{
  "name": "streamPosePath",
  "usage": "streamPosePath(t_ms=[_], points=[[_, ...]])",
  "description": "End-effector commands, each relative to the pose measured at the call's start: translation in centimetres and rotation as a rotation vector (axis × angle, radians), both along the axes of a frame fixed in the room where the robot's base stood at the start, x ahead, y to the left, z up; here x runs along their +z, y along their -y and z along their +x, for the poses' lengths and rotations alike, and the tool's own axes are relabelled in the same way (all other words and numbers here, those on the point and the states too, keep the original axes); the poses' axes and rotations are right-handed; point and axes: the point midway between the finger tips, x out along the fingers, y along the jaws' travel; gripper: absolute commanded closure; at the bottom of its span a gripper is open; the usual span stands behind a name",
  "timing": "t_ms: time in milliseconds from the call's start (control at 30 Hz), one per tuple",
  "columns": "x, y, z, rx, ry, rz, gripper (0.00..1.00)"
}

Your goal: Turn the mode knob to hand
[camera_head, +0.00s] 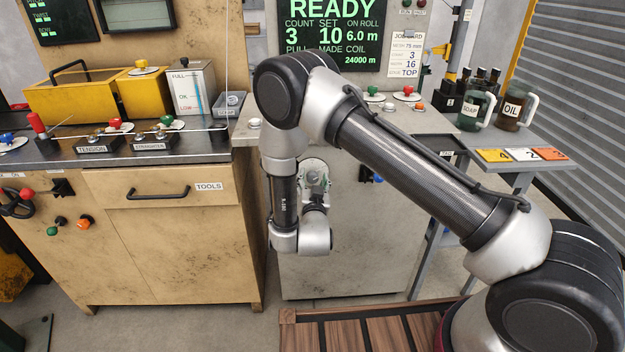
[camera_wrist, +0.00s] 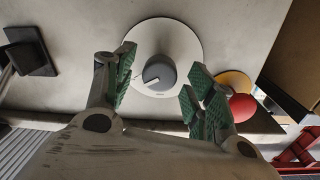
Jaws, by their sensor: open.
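The knob (camera_wrist: 159,73) in the wrist view is a round grey dial in the middle of a round white plate (camera_wrist: 182,38) on a grey panel. A pale pointer mark on the knob points to the lower left in that view. No lettering on the plate is readable. My gripper (camera_wrist: 162,70) is open, with one green-padded finger on each side of the knob. Both fingers look apart from it. In the head view my gripper (camera_head: 318,180) is small, in front of the grey cabinet (camera_head: 345,235), and the knob cannot be clearly made out.
In the wrist view a red button (camera_wrist: 242,106) on a yellow plate (camera_wrist: 233,80) is close to the right finger, and a black fitting (camera_wrist: 30,52) is at left. In the head view a wooden drawer cabinet (camera_head: 165,240) stands left, with a side table (camera_head: 510,158) at right.

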Motion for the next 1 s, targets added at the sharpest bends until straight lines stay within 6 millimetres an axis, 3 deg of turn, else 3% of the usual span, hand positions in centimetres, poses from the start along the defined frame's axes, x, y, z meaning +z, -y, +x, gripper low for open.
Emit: streamPosePath(t_ms=[133, 400, 667, 1000], points=[[-0.01, 0.06, 1.11, 0.000, 0.000, 0.001, 0.45], [-0.02, 0.05, 1.29, 0.001, -0.001, 0.000, 0.45], [-0.03, 0.04, 1.27, 0.001, -0.001, -0.001, 0.92], [-0.04, 0.04, 1.26, 0.001, -0.001, -0.035, 0.92]])
